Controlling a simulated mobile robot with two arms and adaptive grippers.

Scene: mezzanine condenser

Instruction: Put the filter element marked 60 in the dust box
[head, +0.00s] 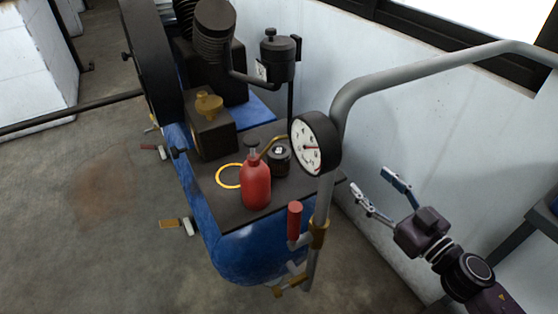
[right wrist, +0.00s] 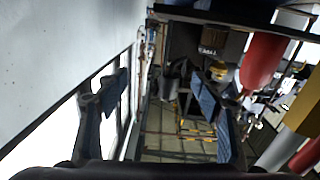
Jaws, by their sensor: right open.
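In the head view, a small dark cylinder (head: 279,160) with a pale mark on top stands on the dark plate (head: 215,185) of the blue compressor, behind a red bottle. It may be a filter element, but I cannot read a 60 on it. I cannot identify a dust box in either view. My right gripper (head: 373,182) is open and empty, to the right of the compressor and the grey pipe, near the wall. Its two spread fingers also show in the right wrist view (right wrist: 160,85). My left gripper is not in view.
A red bottle (head: 256,187) and an orange ring (head: 229,176) are on the plate. A grey pipe (head: 350,100) with a round gauge (head: 315,143) and a red-handled valve (head: 295,220) stands between plate and gripper. A black canister (head: 279,58) is behind. Open floor (head: 100,220) lies left.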

